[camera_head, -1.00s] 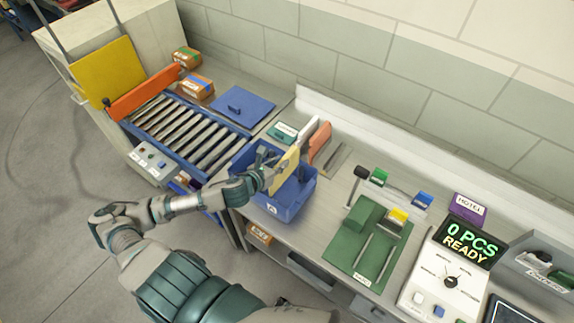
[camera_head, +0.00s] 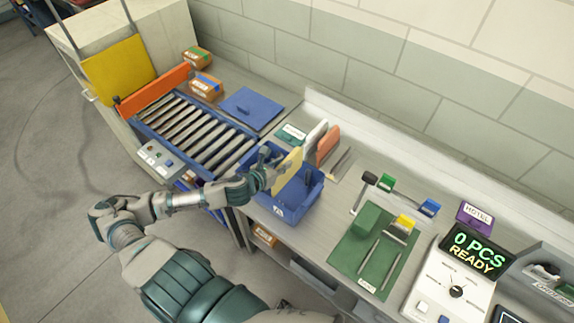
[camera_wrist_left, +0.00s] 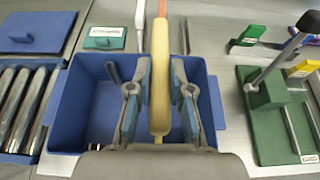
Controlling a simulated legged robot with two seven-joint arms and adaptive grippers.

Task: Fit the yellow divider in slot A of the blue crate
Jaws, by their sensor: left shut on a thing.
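The yellow divider (camera_head: 287,170) is upright in my left gripper (camera_head: 266,177), which is shut on it. In the left wrist view the divider (camera_wrist_left: 160,75) stands edge-on between the two fingers of the gripper (camera_wrist_left: 158,110), over the blue crate (camera_wrist_left: 75,115). The blue crate (camera_head: 292,211) sits on the bench with a white mark on its front wall. How deep the divider's lower edge sits, and whether it is in slot A, is hidden by the gripper and crate wall. My right gripper is not in view.
White (camera_head: 315,137) and orange (camera_head: 328,145) panels stand behind the crate. A roller conveyor (camera_head: 190,132) lies left, with a blue lid (camera_head: 247,108) beyond it. A green mat (camera_head: 372,255) with fixtures lies right, before a display unit (camera_head: 470,265). Bare bench lies between crate and mat.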

